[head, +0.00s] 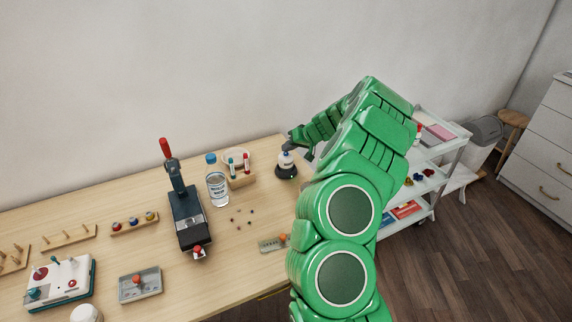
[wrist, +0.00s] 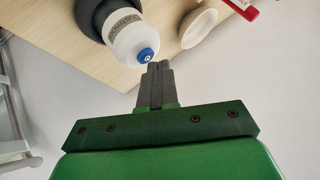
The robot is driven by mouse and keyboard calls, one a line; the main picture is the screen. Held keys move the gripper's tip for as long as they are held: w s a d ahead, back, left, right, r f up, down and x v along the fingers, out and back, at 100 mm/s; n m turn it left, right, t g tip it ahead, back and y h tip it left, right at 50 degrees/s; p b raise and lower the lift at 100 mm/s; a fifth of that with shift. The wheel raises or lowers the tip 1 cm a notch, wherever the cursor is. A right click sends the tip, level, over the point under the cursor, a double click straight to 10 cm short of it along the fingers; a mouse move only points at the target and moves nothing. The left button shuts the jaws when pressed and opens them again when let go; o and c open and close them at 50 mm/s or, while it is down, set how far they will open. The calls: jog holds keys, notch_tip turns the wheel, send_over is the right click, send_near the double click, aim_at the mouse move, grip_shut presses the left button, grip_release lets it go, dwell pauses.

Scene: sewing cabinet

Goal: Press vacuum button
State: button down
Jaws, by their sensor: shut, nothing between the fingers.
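A small white vessel (head: 286,161) with a dark round base stands near the back right edge of the table; I take it to be the vacuum device. In the wrist view the white vessel (wrist: 132,38) carries a blue round button (wrist: 146,54) on its end. My gripper (head: 288,147) is just above it in the head view, its fingers closed and empty. In the wrist view the gripper's tips (wrist: 159,66) are right beside the blue button; I cannot tell whether they touch it. The device's top is partly hidden by my gripper in the head view.
A white shelf cart (head: 440,150) stands to the right.

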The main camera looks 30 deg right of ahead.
aim_at(288, 154)
jog(key=shift+r, duration=0.3)
jog(key=shift+r, duration=0.15)
jog(key=shift+r, duration=2.9)
